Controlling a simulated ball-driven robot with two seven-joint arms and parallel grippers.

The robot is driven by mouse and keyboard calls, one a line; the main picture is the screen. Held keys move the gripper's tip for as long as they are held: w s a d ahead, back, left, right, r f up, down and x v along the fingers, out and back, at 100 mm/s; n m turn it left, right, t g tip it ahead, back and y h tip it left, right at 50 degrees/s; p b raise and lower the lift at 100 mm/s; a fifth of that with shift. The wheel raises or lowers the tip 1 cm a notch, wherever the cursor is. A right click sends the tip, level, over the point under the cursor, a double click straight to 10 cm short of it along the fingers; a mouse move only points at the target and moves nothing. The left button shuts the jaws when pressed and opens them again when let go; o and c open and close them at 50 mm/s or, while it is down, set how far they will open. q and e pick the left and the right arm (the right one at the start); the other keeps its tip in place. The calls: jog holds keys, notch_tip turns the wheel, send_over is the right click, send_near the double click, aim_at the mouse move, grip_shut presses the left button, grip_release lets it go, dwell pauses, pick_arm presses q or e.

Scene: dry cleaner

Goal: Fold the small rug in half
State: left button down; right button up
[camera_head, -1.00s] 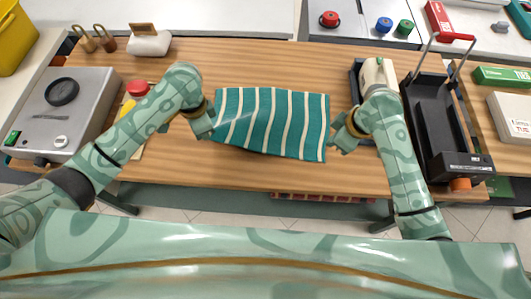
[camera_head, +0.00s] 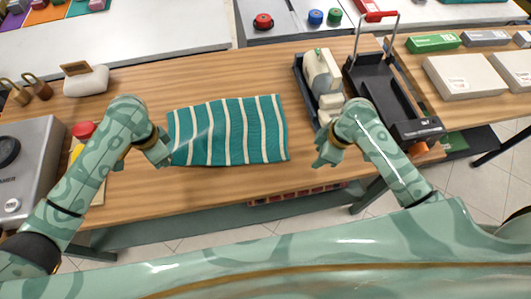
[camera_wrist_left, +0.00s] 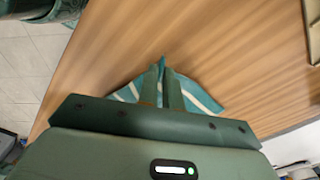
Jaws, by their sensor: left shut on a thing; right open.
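The small rug (camera_head: 228,130) is teal with cream stripes and lies on the wooden table in the head view. My left gripper (camera_head: 165,160) is at its near left corner, shut on the rug. In the left wrist view the fingers (camera_wrist_left: 162,85) are closed with rug cloth (camera_wrist_left: 200,94) pinched and rising between them. My right gripper (camera_head: 322,162) is open and empty, to the right of the rug's near right corner and apart from it.
A grey machine (camera_head: 28,165) stands at the left table end. A cream device (camera_head: 322,75) and a black holder (camera_head: 395,95) stand to the right. A white block (camera_head: 86,81) sits at the back left. Bare wood (camera_head: 215,75) lies behind the rug.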

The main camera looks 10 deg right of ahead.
aim_at(281, 155)
jog(key=shift+s+d+r+y, duration=0.2)
jog(key=shift+s+d+y, duration=0.05)
jog(key=shift+s+d, duration=0.2)
jog(key=shift+s+d+r+y, duration=0.15)
jog(key=shift+s+d+y, duration=0.1)
jog(key=shift+s+d, duration=0.15)
jog(key=shift+a+r+t+y, duration=0.2)
jog(key=shift+r+t+y, duration=0.35)
jog(key=shift+r, duration=0.25)
jog(key=w+a+r+t+y, duration=0.2)
jog(key=a+r, duration=0.1)
jog(key=a, duration=0.1)
jog(key=shift+g, duration=0.25)
jog(key=x, duration=0.9)
jog(key=shift+w+f, duration=0.1)
jog(key=shift+f, duration=0.1)
jog(key=shift+f+y, duration=0.1)
jog(key=shift+y, duration=0.15)
grip_shut()
jog(key=shift+r, duration=2.55)
